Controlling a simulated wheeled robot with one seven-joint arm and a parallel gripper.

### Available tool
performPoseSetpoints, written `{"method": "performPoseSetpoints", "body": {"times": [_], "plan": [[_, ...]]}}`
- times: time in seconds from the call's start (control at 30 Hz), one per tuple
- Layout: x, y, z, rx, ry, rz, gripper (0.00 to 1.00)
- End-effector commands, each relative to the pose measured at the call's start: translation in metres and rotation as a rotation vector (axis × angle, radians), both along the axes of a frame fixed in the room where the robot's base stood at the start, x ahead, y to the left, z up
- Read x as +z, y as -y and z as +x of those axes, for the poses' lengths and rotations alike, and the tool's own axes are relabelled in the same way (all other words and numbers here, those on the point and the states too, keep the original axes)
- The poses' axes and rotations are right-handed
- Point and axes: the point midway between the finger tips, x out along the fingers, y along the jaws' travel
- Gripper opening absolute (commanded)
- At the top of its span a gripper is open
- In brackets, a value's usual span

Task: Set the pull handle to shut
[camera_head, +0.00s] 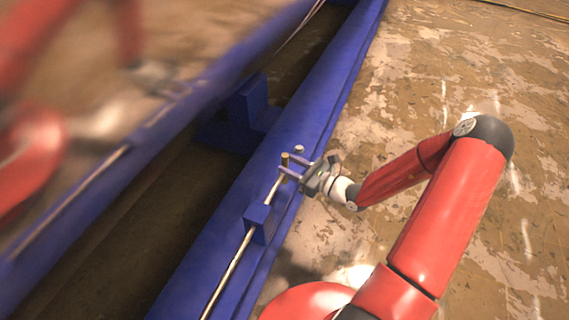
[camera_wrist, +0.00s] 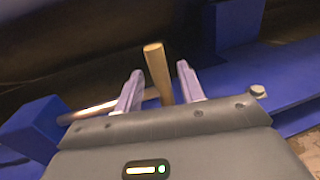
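The pull handle is a short brass-coloured peg (camera_head: 285,159) at the upper end of a thin metal rod (camera_head: 229,274) along a blue beam. In the wrist view the peg (camera_wrist: 157,72) stands up between the two fingers of my gripper (camera_wrist: 160,88). A gap shows on each side of it, so the fingers are open around it and not visibly touching it. In the head view my gripper (camera_head: 287,165) reaches the peg from the right. The peg's lower end is hidden behind the gripper body in the wrist view.
The rod passes through a blue guide block (camera_head: 260,223), also in the wrist view (camera_wrist: 34,126). A small round-headed stud (camera_head: 299,150) sits just beyond the peg. A shiny panel (camera_head: 110,110) at left mirrors my arm. Worn floor (camera_head: 440,90) lies open at right.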

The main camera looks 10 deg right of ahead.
Motion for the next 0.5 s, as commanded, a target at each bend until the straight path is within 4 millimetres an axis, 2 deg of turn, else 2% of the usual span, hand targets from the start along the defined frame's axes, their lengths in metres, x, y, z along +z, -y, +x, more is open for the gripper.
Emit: {"method": "performPoseSetpoints", "body": {"times": [0.2,0.5], "plan": [[-0.001,-0.015,0.017,0.001,0.0,0.0,0.39],[0.0,-0.018,0.019,0.001,-0.001,-0.001,0.39]]}}
